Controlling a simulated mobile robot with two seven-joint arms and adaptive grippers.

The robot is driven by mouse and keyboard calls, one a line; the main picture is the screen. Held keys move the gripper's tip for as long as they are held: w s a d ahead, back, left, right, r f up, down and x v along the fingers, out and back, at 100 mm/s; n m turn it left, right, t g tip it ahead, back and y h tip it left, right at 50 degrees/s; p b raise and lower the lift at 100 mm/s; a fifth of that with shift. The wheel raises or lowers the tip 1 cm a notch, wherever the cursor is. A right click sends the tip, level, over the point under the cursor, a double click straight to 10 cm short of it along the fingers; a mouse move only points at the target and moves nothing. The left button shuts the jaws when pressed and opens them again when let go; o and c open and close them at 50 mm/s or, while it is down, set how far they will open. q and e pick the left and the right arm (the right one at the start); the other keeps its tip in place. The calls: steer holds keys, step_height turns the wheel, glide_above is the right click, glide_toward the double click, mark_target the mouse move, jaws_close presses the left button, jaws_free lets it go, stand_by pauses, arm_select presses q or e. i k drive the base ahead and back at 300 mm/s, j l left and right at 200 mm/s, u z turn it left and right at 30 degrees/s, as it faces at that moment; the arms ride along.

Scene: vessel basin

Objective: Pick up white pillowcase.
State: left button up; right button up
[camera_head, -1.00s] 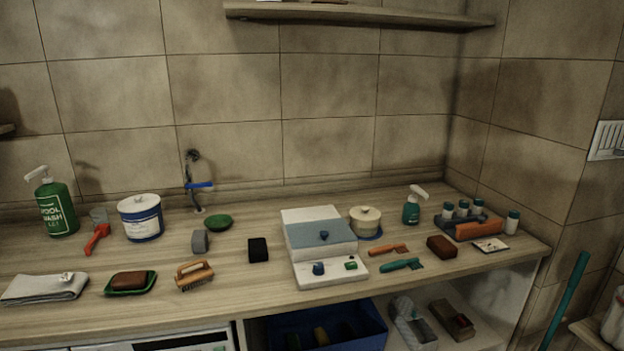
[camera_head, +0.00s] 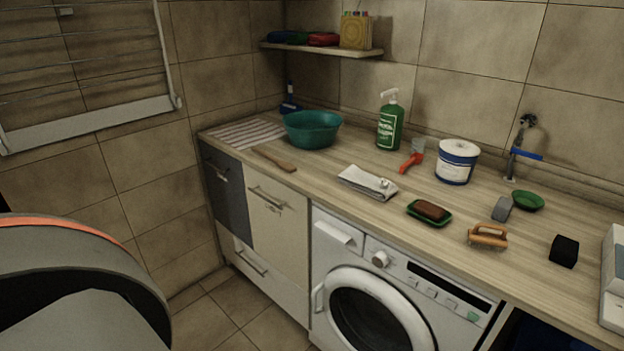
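A folded white cloth (camera_head: 367,182), which looks like the pillowcase, lies flat on the wooden counter above the washing machine. It has dark edge lines and a small light object or knot on its right end. A green soap dish with a brown bar (camera_head: 430,211) sits to its right, apart from it. Part of my own arm fills the lower left of the view. Neither of my grippers shows.
A teal basin (camera_head: 313,129), a striped mat (camera_head: 243,134) and a wooden paddle (camera_head: 274,160) lie to the left. A washing machine (camera_head: 390,290) is below.

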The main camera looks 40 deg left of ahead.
mark_target(353, 177)
steer(key=j+u, duration=0.1)
steer(key=u, duration=0.7)
steer(key=k+j, duration=0.05)
